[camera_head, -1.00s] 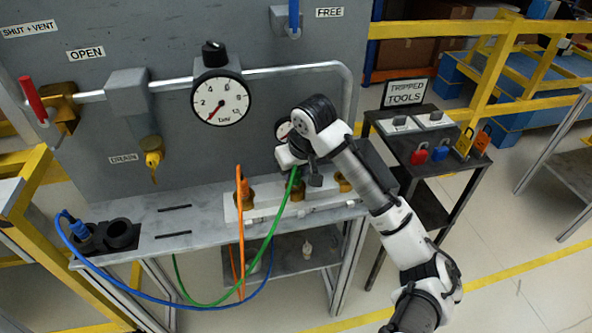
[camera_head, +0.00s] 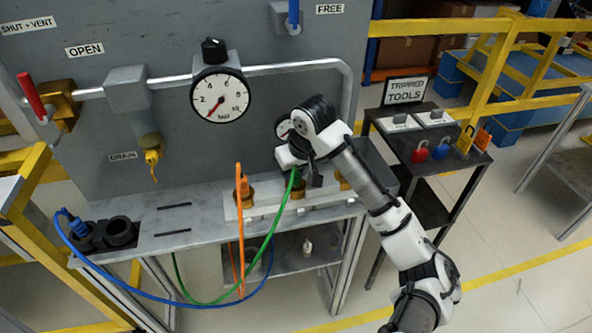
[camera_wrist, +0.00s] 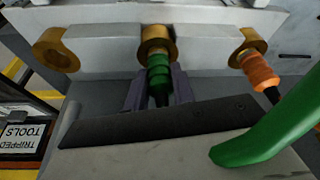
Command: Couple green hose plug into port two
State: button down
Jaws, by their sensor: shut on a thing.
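The green hose plug (camera_wrist: 160,70) is held between the two fingers of my gripper (camera_wrist: 158,90) in the wrist view. Its front end meets the brass ring of the middle port (camera_wrist: 157,38) and lines up with it. I cannot tell how deep it sits. In the head view my gripper (camera_head: 297,172) is over the middle port (camera_head: 299,189), which it partly hides. The green hose (camera_head: 272,237) hangs from the plug in a loop below the bench edge.
An orange plug (camera_wrist: 260,74) sits at the port on one side; its orange hose (camera_head: 240,215) rises close by. The other outer port (camera_wrist: 55,50) is empty. A blue plug (camera_head: 79,228) stands in a black holder at left. The pressure gauge (camera_head: 219,96) is above.

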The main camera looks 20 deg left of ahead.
jog(key=shift+f, duration=0.1)
jog(key=c, duration=1.1)
grip_release()
